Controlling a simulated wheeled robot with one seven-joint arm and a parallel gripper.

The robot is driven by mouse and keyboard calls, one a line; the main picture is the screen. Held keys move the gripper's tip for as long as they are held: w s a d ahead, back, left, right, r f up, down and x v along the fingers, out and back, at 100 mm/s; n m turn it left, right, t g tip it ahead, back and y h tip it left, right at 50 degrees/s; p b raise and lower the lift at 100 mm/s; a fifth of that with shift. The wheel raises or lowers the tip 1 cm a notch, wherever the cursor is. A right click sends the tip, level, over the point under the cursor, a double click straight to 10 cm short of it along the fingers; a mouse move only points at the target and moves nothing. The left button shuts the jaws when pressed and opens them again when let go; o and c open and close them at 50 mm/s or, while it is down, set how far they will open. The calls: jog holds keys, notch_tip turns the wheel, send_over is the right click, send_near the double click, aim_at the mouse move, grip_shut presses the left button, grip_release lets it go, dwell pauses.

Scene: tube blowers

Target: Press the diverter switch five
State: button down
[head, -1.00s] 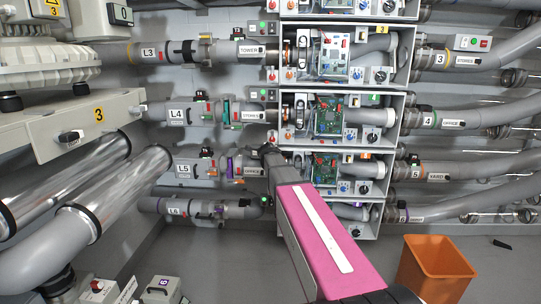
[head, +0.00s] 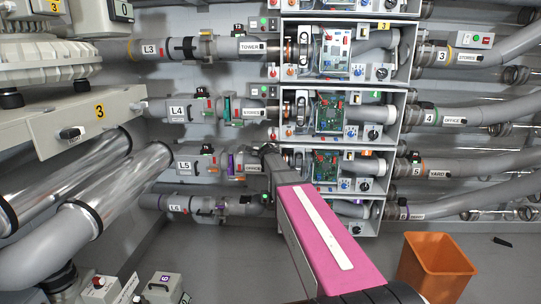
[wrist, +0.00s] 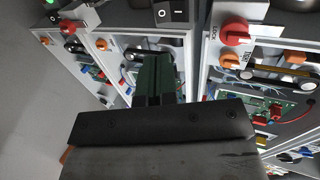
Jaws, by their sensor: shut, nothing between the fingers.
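The row-five pipe carries an L5 label (head: 184,165) on the left and a 5 YARD label (head: 437,174) on the right. My gripper (head: 268,150) is at the left edge of the open-fronted row-five cabinet; its fingers are small and hard to make out there. In the wrist view my gripper (wrist: 155,72) shows as two dark green fingers, shut and empty. A black rocker switch (wrist: 171,10) on a grey box shows just beyond and above the fingertips. I cannot tell whether this is diverter switch five, or whether the fingers touch it.
A red knob (wrist: 235,33) and an orange knob (wrist: 230,61) stick out right of the fingers. Open cabinets with circuit boards (head: 331,116) are stacked along the wall. An orange bin (head: 437,268) stands on the floor at right. Large silver pipes (head: 85,190) fill the left.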

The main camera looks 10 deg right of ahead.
jog(key=x, duration=1.1)
jog(key=shift+w+f, duration=0.15)
jog(key=shift+w, duration=0.2)
jog(key=shift+d, duration=0.1)
jog(key=shift+w+f, duration=0.1)
jog(key=shift+w, duration=0.1)
